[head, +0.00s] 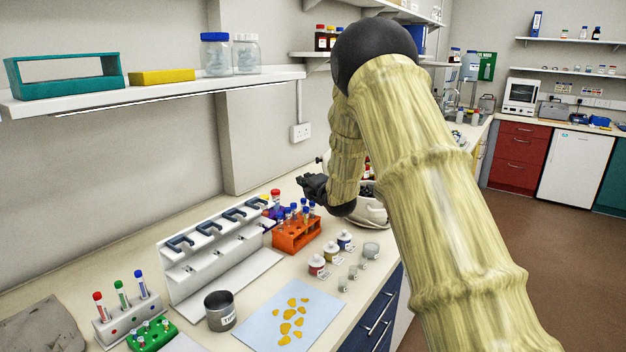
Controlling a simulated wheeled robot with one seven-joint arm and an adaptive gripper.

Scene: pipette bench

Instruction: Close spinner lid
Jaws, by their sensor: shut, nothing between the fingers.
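The spinner (374,211) is a white rounded machine on the bench, right of the orange rack and largely hidden behind my arm. Dark parts show at its top near the arm. Its lid is mostly hidden by my arm, and I cannot tell its angle. My gripper (308,187) is black, points left and hangs above the bench just left of the spinner. It looks shut and empty. I cannot tell whether it touches the spinner.
An orange tube rack (296,236) stands just below my gripper. Small labelled jars (317,265) and beakers stand in front of it. A white pipette stand (222,257) is to the left. A blue sheet (292,316) with yellow pieces lies nearer. A wall shelf (150,93) runs above.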

